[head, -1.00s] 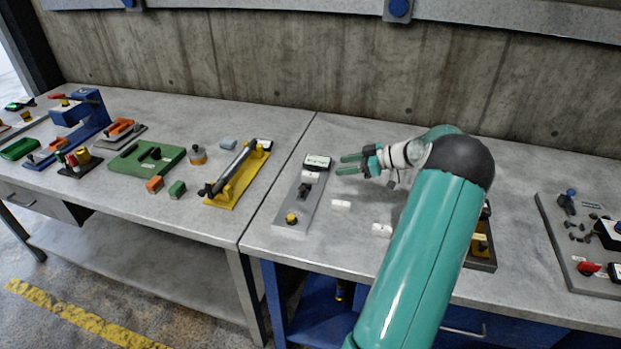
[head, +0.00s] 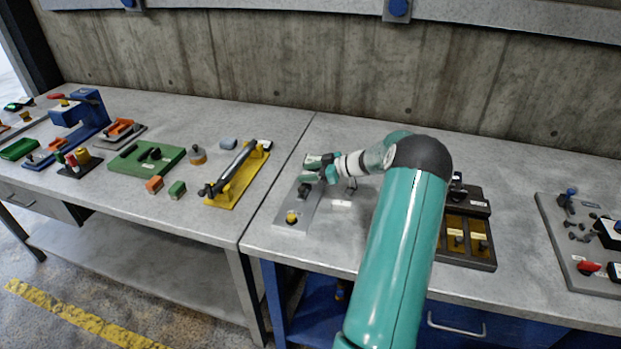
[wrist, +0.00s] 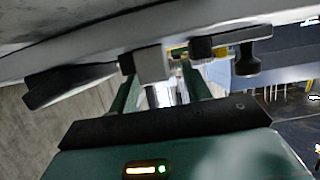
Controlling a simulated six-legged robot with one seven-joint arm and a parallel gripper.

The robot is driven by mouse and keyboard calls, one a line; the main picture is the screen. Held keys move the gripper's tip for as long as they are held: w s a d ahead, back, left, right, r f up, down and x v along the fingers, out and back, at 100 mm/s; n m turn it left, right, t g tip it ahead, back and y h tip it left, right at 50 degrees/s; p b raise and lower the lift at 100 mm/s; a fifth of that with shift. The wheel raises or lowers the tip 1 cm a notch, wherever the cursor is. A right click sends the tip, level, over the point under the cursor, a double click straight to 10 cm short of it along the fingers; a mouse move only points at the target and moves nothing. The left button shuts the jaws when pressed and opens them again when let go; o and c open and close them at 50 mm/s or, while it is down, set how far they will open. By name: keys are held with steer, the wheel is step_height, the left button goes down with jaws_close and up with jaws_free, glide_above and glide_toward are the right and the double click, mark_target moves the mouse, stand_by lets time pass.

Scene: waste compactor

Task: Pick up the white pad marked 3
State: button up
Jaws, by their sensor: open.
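A small white pad (head: 342,204) lies on the bench right of the grey plate (head: 299,213); no number is readable on it. My gripper (head: 306,169) is over the far end of that plate, left of and beyond this pad. It hides the part of the plate beneath it. In the wrist view the two green fingers (wrist: 161,90) are apart. A pale block (wrist: 152,64) shows near and between their tips; I cannot tell whether they touch it or whether it bears a 3.
A yellow knob (head: 291,217) stands at the plate's near end. A dark tray with yellow compartments (head: 467,239) is right of my arm. The concrete wall (head: 330,80) stands behind the bench.

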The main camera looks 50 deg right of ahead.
steer(key=shift+w+a+f, duration=0.1)
steer(key=shift+w+f, duration=0.05)
steer(key=shift+w, duration=0.1)
jaws_close()
